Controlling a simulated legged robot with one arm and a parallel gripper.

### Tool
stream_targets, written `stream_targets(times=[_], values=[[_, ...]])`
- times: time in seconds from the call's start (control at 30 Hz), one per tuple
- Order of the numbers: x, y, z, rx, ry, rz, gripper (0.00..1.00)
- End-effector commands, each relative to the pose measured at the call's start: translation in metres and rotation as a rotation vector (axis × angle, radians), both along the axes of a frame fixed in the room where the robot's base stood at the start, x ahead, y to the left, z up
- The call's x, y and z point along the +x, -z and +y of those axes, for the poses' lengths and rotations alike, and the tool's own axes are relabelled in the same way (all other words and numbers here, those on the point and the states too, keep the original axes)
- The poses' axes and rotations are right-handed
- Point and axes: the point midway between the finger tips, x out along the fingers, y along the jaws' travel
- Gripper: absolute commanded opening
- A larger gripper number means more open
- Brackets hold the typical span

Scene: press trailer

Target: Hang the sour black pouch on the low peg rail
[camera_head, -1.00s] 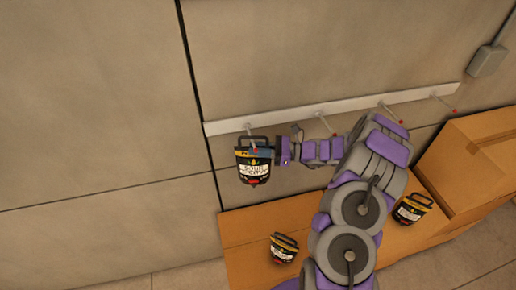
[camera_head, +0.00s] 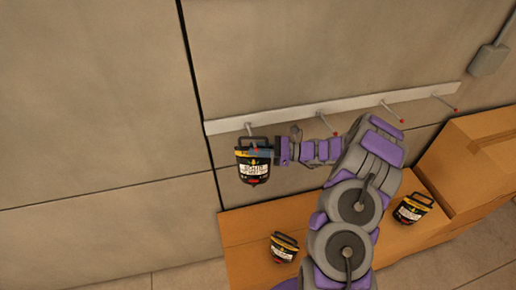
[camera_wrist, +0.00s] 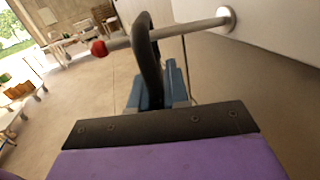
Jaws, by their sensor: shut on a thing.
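The sour black pouch (camera_head: 253,170), with a yellow band and white lettering, hangs upright at the leftmost peg of the low peg rail (camera_head: 355,104). My gripper (camera_head: 261,154) comes from the right, its blue fingers shut on the top of the pouch. In the wrist view the gripper (camera_wrist: 160,88) is below the black handle (camera_wrist: 146,60). The red-tipped peg (camera_wrist: 190,28) crosses the handle and appears to run through its loop, with the tip on one side and the wall base on the other. The pouch body is hidden there.
Two similar pouches, a left one (camera_head: 284,246) and a right one (camera_head: 411,208), are on the cardboard surface (camera_head: 243,237) below. A larger cardboard box (camera_head: 470,160) stands at the right. The other pegs are empty. A grey wall box (camera_head: 488,60) is at upper right.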

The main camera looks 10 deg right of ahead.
Motion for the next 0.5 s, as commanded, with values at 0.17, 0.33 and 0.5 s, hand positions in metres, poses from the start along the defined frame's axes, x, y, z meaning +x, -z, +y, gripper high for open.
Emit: stream_targets(times=[0.17, 0.33, 0.5], values=[[0.0005, -0.0012, -0.0001, 0.003, 0.000, -0.002, 0.00], [0.0005, -0.0013, -0.0002, 0.002, 0.001, -0.002, 0.00], [0.0005, -0.0013, -0.0002, 0.002, 0.001, -0.002, 0.18]])
